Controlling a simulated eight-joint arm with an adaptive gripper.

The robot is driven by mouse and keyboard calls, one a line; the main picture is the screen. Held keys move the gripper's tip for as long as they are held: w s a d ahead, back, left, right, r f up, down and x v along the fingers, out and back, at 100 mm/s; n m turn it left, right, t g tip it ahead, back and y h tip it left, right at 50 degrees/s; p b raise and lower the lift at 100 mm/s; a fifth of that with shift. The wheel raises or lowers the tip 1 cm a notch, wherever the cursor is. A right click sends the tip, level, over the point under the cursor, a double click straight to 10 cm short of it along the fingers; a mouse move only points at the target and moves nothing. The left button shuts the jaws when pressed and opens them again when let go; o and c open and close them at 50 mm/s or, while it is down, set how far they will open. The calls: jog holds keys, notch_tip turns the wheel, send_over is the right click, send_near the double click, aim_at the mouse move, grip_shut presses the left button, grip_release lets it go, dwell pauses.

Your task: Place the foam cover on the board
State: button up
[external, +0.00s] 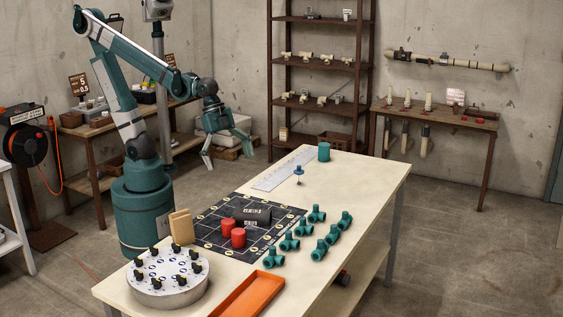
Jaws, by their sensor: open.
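The board (207,228) is a flat black panel with pale markings, lying on the long cream table. A dark, rounded block with a white label (253,216) lies on the board; it looks like the foam cover, but I cannot be sure at this size. Two red cylinders (238,238) are close to it on the board. My gripper (229,148) is open and empty, in the air beyond the left edge of the table, well apart from the board.
Several green pipe fittings (303,228) stand right of the board. A tan block (181,227) stands at its left edge. A round white fixture with black knobs (167,283) and an orange tray (248,296) are in front. A ruler-like strip (273,178) and green cylinder (323,152) lie behind.

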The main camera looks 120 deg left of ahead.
jog(key=s+d+r+n+t+y, duration=0.1)
jog(key=s+d+r+n+t, duration=0.1)
jog(key=s+d+r+n, duration=0.1)
jog(key=shift+s+d+r+n+t, duration=0.4)
jog(key=shift+s+r+n, duration=0.45)
jog(key=shift+n, duration=0.15)
